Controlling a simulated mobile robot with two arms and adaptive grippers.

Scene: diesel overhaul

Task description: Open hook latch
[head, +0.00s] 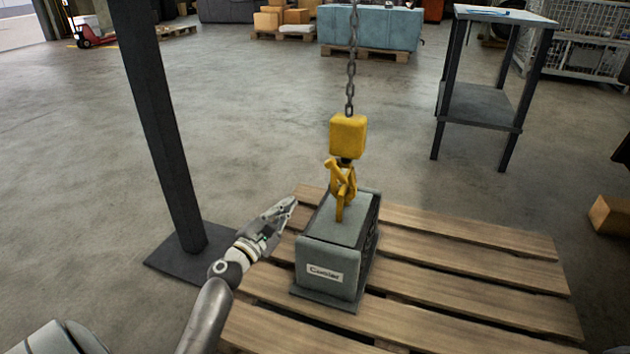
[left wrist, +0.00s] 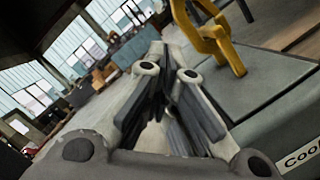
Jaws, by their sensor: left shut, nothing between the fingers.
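A yellow hook (head: 342,186) hangs under a yellow hoist block (head: 348,137) on a chain (head: 351,75). It reaches down to the top of a grey box labelled "Cooler" (head: 330,262). Its latch cannot be told apart clearly from the hook. My left gripper (head: 289,206) is shut and empty, left of the box and the hook, apart from both. In the left wrist view, the gripper (left wrist: 165,55) points past the box top (left wrist: 265,90), with the yellow hook (left wrist: 222,38) to its upper right. My right gripper is not in view.
The box stands on a wooden pallet (head: 460,254). A dark steel post (head: 165,130) with a base plate rises left of my left arm. A grey table (head: 490,100) stands at the back right. Open concrete floor lies between them.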

